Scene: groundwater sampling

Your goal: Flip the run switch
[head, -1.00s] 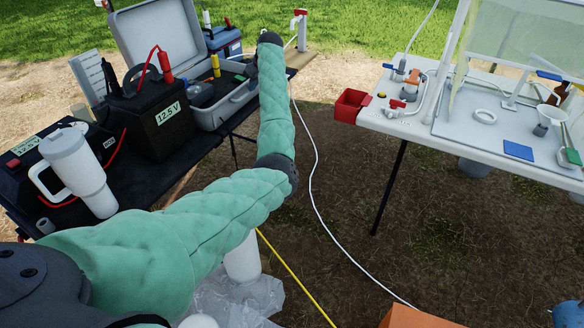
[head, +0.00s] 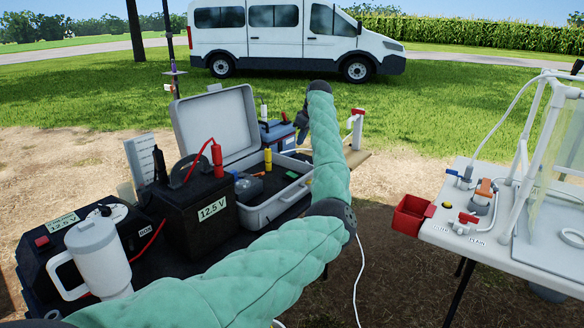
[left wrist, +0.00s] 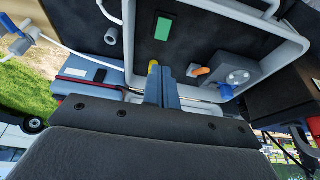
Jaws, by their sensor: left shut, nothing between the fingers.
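My left gripper (head: 302,122) shows small and dark in the head view, above the far right part of the open grey case (head: 270,212). In the left wrist view its fingers (left wrist: 163,82) are pressed together and empty, pointing toward the case interior. A green rectangle (left wrist: 163,28) lies ahead of them on the dark floor of the case. A grey box with a round top (left wrist: 238,76) and an orange piece (left wrist: 200,71) are right of the fingertips. I cannot tell which part is the run switch. My right gripper is out of view.
A black 12.5 V battery (head: 195,208) and a white tumbler (head: 98,258) stand left of the case. A white table (head: 450,232) with a red bin (head: 411,214) stands at the right. A white van (head: 285,38) is parked behind. Bare ground separates the tables.

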